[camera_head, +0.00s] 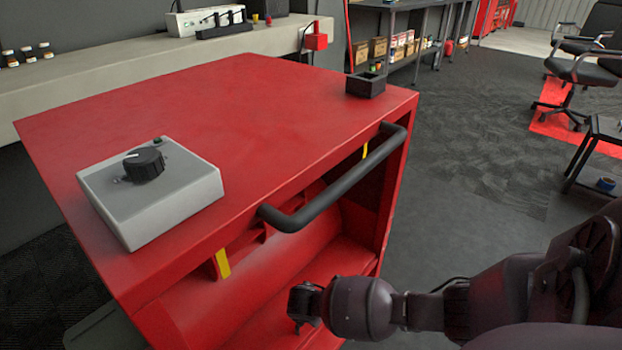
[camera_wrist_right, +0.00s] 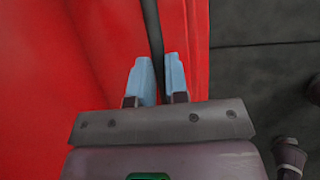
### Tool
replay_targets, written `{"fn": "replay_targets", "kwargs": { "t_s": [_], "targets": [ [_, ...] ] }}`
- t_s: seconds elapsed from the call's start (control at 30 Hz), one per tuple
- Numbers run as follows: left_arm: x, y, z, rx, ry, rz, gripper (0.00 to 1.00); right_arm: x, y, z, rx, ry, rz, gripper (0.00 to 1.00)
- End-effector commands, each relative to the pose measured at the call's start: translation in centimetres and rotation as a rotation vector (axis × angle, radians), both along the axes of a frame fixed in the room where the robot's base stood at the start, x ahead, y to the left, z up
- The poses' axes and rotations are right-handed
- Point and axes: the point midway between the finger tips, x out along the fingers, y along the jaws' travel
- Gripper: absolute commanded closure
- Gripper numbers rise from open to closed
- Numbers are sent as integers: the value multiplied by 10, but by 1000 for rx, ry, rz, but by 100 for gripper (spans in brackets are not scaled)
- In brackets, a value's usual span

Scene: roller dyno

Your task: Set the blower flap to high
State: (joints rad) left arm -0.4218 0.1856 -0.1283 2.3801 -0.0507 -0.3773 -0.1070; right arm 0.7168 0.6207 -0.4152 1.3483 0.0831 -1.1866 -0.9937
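A red cabinet (camera_head: 210,95) with an open, slanted front fills the left and middle of the head view. A grey control box (camera_head: 160,195) with a black knob (camera_head: 144,165) sits on its top. A thick black handle bar (camera_head: 335,185) runs along the front edge. I cannot tell which part is the blower flap. My right arm comes in from the right, its dark wrist end (camera_head: 303,305) low before the cabinet front. In the right wrist view my right gripper (camera_wrist_right: 160,78) has two pale fingers apart, with a dark strip (camera_wrist_right: 153,35) visible between them against red surfaces.
A small black open box (camera_head: 365,84) sits at the cabinet's far right corner. A grey bench (camera_head: 130,65) stands behind. Dark floor (camera_head: 480,150) lies open to the right, with chairs (camera_head: 580,68) and a small black table (camera_head: 600,140) farther right.

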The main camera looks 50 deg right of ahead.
Motion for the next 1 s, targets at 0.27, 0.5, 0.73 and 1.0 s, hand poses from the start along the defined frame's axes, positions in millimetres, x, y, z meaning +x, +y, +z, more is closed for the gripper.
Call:
{"fn": "replay_targets", "kwargs": {
  "t_s": [0.27,0.5,0.73,1.0],
  "targets": [
    [0,-1,0,-5,-2,8,47,1,0,1,0,2,0,100],
    [1,0,2,-12,-2,17,47,4,1,8,-2,33,1,100],
    [2,1,7,-24,-7,29,47,12,1,21,-7,89,0,100],
    [-6,6,8,-38,16,55,47,31,3,48,-22,278,-2,100]
  ]
}}
